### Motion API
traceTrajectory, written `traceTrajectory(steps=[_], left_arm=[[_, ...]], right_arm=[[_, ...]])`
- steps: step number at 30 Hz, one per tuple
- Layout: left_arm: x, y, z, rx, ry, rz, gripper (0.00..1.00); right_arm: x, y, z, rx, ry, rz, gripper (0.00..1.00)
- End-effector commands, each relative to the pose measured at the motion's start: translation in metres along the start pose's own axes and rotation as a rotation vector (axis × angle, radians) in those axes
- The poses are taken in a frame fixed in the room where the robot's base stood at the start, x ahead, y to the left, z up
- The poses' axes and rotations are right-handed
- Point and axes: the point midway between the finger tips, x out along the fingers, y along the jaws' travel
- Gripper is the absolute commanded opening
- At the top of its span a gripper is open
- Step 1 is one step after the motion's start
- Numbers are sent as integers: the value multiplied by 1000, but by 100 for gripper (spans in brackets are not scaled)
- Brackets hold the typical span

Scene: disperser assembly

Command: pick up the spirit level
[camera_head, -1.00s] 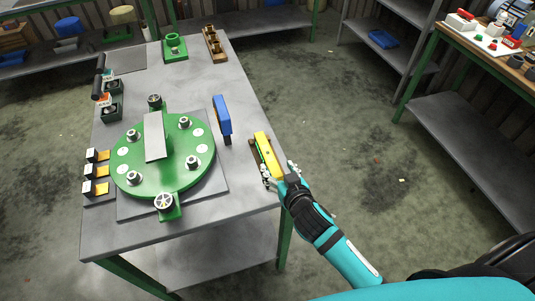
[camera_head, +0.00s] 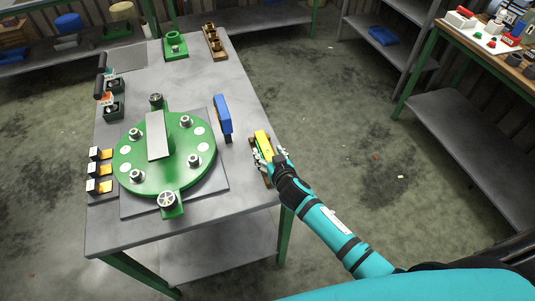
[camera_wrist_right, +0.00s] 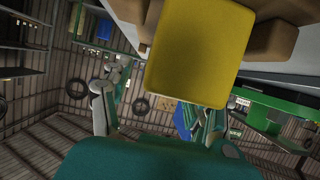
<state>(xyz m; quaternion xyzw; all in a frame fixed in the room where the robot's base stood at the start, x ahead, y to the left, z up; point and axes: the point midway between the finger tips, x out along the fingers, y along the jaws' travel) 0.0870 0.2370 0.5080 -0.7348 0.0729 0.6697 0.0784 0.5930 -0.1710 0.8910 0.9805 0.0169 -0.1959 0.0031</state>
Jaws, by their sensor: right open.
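The yellow spirit level (camera_head: 262,139) rests in a brown holder (camera_head: 253,150) at the right edge of the grey table. In the right wrist view the spirit level (camera_wrist_right: 200,50) is a large yellow block filling the top middle. My right gripper (camera_head: 268,157) is at the near end of the level, with its fingers spread open. In the wrist view my right gripper (camera_wrist_right: 155,108) shows a finger on each side of the level, and contact cannot be told. My left gripper is not in view.
A green round disperser plate (camera_head: 150,170) with several fittings fills the table's middle. A blue upright piece (camera_head: 222,115) stands left of the level. A green holder (camera_head: 175,44) and a brown rack (camera_head: 214,42) are at the far end. The floor to the right is clear.

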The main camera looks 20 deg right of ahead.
Motion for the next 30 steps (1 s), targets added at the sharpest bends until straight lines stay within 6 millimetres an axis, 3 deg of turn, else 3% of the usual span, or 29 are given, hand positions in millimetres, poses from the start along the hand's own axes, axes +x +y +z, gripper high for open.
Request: traceTrajectory(steps=[3,17,30], left_arm=[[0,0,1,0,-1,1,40],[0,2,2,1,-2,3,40],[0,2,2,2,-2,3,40]], right_arm=[[0,0,0,0,0,0,60],[0,0,0,0,0,0,0],[-1,0,-5,-1,4,0,0]])
